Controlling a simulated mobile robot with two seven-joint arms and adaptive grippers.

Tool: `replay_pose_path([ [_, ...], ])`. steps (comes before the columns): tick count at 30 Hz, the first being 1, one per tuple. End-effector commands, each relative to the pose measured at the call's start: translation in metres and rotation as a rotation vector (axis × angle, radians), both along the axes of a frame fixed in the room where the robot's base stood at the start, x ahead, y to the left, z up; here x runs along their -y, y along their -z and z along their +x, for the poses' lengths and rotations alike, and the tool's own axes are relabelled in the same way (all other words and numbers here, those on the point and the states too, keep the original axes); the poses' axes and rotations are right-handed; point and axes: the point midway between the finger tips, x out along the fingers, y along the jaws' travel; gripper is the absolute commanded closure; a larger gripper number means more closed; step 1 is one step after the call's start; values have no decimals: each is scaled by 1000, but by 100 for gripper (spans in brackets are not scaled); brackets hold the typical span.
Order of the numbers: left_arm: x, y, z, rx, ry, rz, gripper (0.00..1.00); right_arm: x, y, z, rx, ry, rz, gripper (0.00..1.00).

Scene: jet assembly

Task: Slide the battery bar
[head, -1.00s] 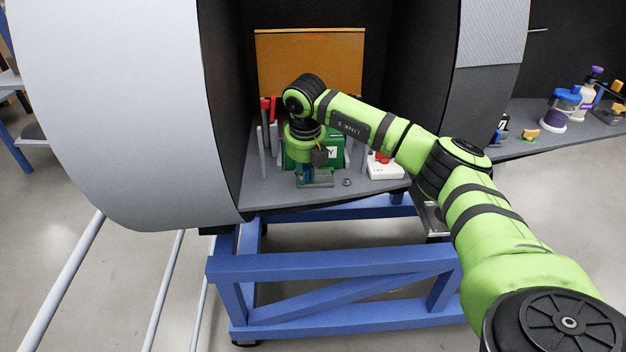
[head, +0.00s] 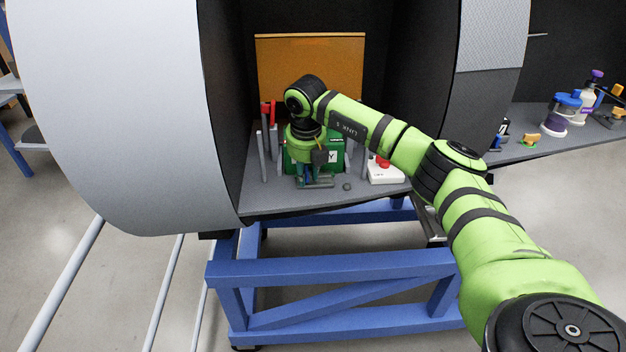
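The green battery (head: 336,146) stands on the grey floor of the open fuselage bay, with a white label partly hidden by my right wrist. A grey bar (head: 322,184), which looks like the battery bar, lies low in front of it. My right gripper (head: 306,179) points down at the bar's left part, in front of the battery. Its fingers are small and dark against the bar, so I cannot tell whether they are open or shut on it. My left gripper is out of view.
Grey posts (head: 263,158) and red-topped parts stand left of the battery. A white box with a red button (head: 386,173) sits to the right, and a small round knob (head: 347,187) in front. An orange panel (head: 310,65) closes the back. Bay walls flank both sides.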

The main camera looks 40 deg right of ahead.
Motion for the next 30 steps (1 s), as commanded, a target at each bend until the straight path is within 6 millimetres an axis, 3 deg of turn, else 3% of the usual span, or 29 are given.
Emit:
replay_pose_path([
  [5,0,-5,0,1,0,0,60,3,-5,-3,-11,4,-7,74],
  [18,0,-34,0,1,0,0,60,2,-50,-1,-4,4,-4,74],
  [30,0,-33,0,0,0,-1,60,0,-49,-1,-4,-1,0,74],
])
